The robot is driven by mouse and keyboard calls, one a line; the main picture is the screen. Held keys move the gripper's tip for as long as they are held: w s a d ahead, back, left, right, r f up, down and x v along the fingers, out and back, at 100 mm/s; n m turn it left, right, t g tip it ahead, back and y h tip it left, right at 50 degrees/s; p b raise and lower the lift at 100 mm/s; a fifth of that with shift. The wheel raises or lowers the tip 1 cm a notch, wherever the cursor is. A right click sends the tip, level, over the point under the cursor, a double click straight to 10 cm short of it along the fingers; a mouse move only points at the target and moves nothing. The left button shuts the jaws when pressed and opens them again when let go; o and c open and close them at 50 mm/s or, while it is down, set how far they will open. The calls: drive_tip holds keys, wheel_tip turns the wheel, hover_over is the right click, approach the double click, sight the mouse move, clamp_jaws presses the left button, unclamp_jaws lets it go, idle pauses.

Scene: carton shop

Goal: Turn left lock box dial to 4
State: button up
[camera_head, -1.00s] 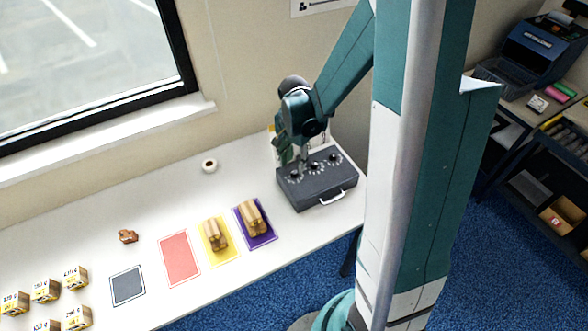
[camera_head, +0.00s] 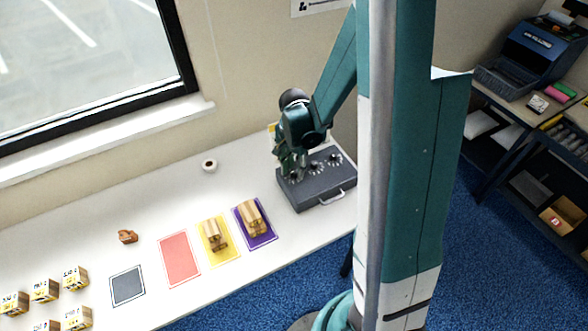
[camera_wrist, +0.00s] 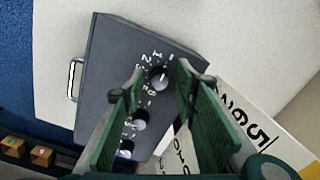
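The dark grey lock box (camera_head: 322,188) lies on the white table with three dials in a row on its top. The left dial (camera_wrist: 159,75) is a black knob with a light pointer mark, ringed by white numbers. The mark points roughly to the top of the wrist view; its exact number is too small to tell. My gripper (camera_wrist: 160,70) is open, with its green fingers to either side of the left dial in that view. Whether they touch it I cannot tell. In the head view my gripper (camera_head: 289,165) is low over the box's left end and hides part of that dial.
The middle dial (camera_wrist: 140,118) and right dial (camera_wrist: 126,148) are close by. A white card (camera_wrist: 262,125) with large black numbers stands beside the box. Coloured mats, two with wooden pieces, lie left of the box. A white roll (camera_head: 209,166) stands farther back.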

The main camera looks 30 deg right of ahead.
drive_tip(key=c, duration=0.6)
drive_tip(key=shift+n+b, duration=0.35)
drive_tip(key=shift+n, duration=0.05)
drive_tip(key=n+b, duration=0.2)
drive_tip(key=n, duration=0.2)
drive_tip(key=shift+f+b, duration=0.1)
drive_tip(key=shift+b, duration=0.3)
drive_tip(key=n+b, duration=0.2)
drive_tip(key=n, duration=0.4)
drive_tip(key=shift+n+b, duration=0.4)
drive_tip(key=n+b, duration=0.2)
drive_tip(key=n, duration=0.4)
drive_tip(key=n+b, duration=0.1)
drive_tip(key=n, duration=0.5)
drive_tip(key=shift+n, duration=0.3)
